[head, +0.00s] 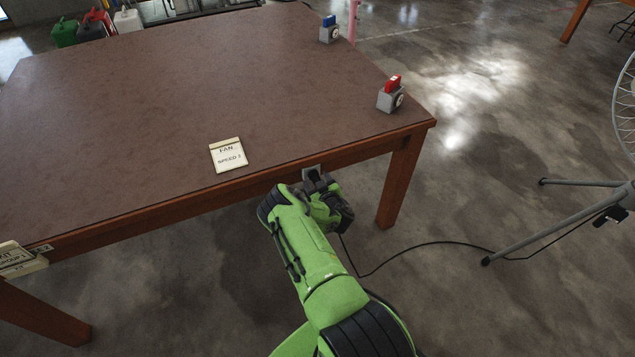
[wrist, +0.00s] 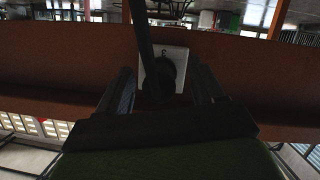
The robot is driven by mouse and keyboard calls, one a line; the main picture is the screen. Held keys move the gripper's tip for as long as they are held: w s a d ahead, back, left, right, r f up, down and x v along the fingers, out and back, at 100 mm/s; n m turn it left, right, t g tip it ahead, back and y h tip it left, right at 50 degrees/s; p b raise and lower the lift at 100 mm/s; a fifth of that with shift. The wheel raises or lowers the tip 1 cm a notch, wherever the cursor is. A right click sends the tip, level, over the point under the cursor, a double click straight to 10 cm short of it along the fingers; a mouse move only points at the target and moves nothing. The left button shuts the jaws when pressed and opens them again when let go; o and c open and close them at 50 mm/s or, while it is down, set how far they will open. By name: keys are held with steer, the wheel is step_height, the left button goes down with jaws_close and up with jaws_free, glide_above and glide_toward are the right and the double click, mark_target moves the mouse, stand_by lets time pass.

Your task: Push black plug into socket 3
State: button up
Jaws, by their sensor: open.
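My gripper (head: 318,184) is at the front edge of the brown table, near its right front corner. In the wrist view its two dark fingers (wrist: 160,84) are open, one on each side of the black plug (wrist: 157,76), with gaps visible beside it. The plug is against the pale plate of socket 3 (wrist: 178,58), which bears a small 3. I cannot tell how deep the plug sits. In the head view the socket plate (head: 311,169) shows just beyond my gripper; the plug is not clearly distinguishable there.
The black cable (head: 430,243) runs over the floor to the fan stand (head: 560,220) at right. On the table (head: 150,90) are a FAN SPEED card (head: 228,155), a red-switch box (head: 391,97) and a blue-switch box (head: 329,32). Another card (head: 20,260) is at the left edge.

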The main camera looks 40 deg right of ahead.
steer(key=shift+s, duration=0.1)
steer(key=f+p+v, duration=0.1)
steer(key=p+v, duration=0.2)
steer(key=v, duration=0.3)
steer(key=shift+s+p, duration=0.4)
steer(key=shift+s, duration=0.1)
steer(key=shift+a+r, duration=0.1)
steer(key=shift+a, duration=0.05)
steer(key=p+v, duration=1.1)
steer(key=v, duration=0.5)
